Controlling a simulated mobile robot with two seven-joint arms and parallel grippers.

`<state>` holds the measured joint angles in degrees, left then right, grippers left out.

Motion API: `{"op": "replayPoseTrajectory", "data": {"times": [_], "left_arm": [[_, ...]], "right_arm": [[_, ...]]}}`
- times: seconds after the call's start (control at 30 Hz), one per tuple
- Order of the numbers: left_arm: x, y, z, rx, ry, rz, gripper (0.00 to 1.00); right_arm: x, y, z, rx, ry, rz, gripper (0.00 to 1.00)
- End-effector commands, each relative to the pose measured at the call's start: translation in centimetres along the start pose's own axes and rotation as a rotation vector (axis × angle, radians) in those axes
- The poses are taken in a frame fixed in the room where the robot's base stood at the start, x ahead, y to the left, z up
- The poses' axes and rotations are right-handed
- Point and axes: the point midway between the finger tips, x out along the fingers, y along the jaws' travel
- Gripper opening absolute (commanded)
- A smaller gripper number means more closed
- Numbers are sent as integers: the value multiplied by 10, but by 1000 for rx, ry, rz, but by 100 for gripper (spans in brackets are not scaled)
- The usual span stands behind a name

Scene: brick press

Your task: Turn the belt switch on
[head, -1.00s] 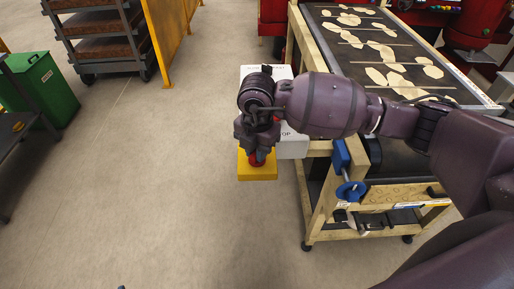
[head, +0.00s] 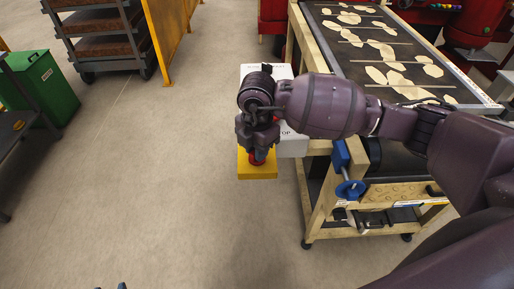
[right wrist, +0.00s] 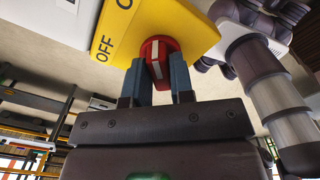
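The belt switch is a red knob (right wrist: 158,60) with a white stripe on a yellow plate (right wrist: 180,25). In the right wrist view the plate reads OFF at its left, and a second label is cut off at the top. The stripe runs roughly up and down. My right gripper (right wrist: 161,82) has its blue fingers on both sides of the knob's handle, which fills the gap between them. In the head view the knob (head: 257,158) shows below my right gripper (head: 258,147). Only two fingertips of my left gripper (head: 110,287) show at the bottom edge, apart and empty.
A white box (head: 294,146) with partly hidden lettering stands behind the switch. A wooden-framed belt table (head: 318,200) with a blue clamp (head: 341,158) is at the right. A green bin (head: 45,85) and a rack (head: 105,45) stand at the left. The floor between is clear.

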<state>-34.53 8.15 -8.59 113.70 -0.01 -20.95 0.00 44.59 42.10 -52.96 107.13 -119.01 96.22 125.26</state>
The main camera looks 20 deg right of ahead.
Motion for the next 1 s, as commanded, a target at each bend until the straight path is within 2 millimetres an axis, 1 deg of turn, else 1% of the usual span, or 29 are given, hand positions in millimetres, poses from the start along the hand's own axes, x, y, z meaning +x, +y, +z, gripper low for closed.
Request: {"op": "replayPoseTrajectory", "data": {"times": [0.03, 0.13, 0.4, 0.53, 0.67, 0.9, 1.0], "left_arm": [[0, 0, 0, 0, 0, 0, 49], [0, 0, 0, 0, 0, 0, 49], [0, 0, 0, 0, -1, 0, 49], [0, 0, 1, 0, -1, 0, 49], [1, 0, 2, 0, -1, 0, 49], [2, 0, 4, 0, -1, 0, 49], [3, 1, 4, 0, 0, 0, 49]], "right_arm": [[-1, 0, 0, 0, -1, 2, 30], [-1, 0, 0, 0, 0, 1, 45], [0, 0, 0, -2, 1, 0, 45], [-8, 1, 0, -3, 1, 2, 45], [-26, 0, 0, -2, -1, 3, 45], [-70, 1, 0, -2, 0, 4, 45], [-86, 0, 0, -3, -1, 2, 45]]}}
